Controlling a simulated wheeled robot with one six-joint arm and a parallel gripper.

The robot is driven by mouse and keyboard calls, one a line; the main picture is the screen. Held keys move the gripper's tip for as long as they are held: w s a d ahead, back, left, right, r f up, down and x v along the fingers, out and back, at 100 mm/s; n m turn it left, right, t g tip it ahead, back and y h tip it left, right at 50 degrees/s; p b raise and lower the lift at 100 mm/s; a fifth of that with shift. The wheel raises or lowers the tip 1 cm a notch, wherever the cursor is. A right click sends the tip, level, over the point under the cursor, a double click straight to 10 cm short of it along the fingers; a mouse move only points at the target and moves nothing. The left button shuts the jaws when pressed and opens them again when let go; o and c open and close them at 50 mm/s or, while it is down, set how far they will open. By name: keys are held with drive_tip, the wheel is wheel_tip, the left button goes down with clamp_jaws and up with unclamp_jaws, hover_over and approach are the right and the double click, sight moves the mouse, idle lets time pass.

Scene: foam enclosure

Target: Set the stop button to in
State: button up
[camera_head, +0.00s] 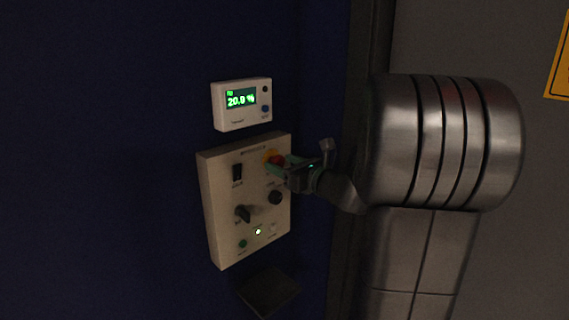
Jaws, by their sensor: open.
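The stop button (277,160) is a red knob on a yellow base at the upper right of a cream control panel (222,227). My gripper (279,166) is open at the button, coming from the right. Its fingers show as greenish strips beside the red knob. The gripper partly hides the button, so I cannot tell whether it is in or out, or whether the fingers touch it.
The panel also bears a black rocker switch (237,172), black knobs (243,213) (275,197), a green button (242,244) and a lit white lamp (258,231). A display box (241,103) hangs above. A dark plate (268,290) lies below.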

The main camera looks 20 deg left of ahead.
drive_tip(key=shift+w, duration=0.1)
drive_tip(key=shift+c, duration=0.5)
clamp_jaws()
drive_tip(key=shift+x, duration=0.85)
drive_tip(key=shift+c, duration=1.3)
unclamp_jaws()
drive_tip(key=o, duration=0.4)
drive_tip(key=shift+c, duration=0.2)
drive_tip(key=shift+d, duration=0.1)
drive_tip(key=b+v, duration=0.2)
drive_tip(key=v, duration=1.1)
drive_tip(key=shift+s+d, duration=0.2)
